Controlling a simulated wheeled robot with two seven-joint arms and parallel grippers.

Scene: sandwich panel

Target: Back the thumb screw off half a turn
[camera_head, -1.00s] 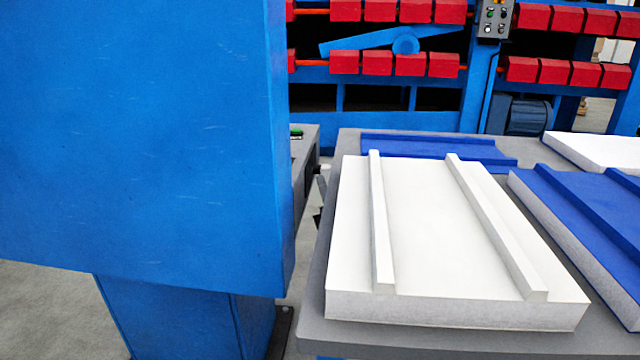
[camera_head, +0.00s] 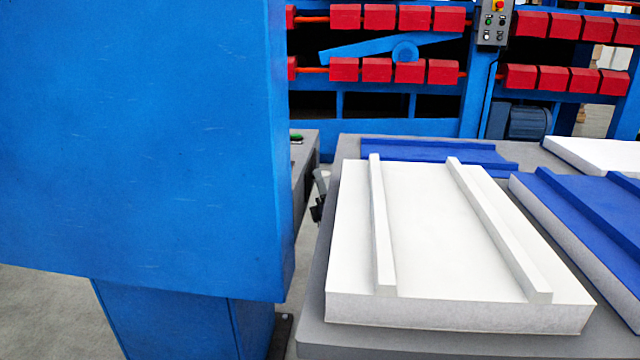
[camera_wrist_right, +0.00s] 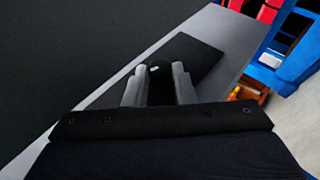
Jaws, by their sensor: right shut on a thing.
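In the right wrist view, my right gripper (camera_wrist_right: 159,68) has its two grey fingers on either side of a small dark knob with a pale mark, the thumb screw (camera_wrist_right: 154,69). It is shut on the screw, whose outline is hard to tell from the black block (camera_wrist_right: 203,62) around it. In the head view only a small part of my right gripper (camera_head: 318,205) shows, in the gap between the blue panel and the table; the screw is hidden there. My left gripper is in neither view.
A large blue machine panel (camera_head: 140,140) fills the left of the head view. A grey table (camera_head: 330,270) holds a white ribbed panel (camera_head: 430,230) and blue ones (camera_head: 590,210). Red blocks (camera_head: 380,70) line the machine behind. The gap beside the blue panel is narrow.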

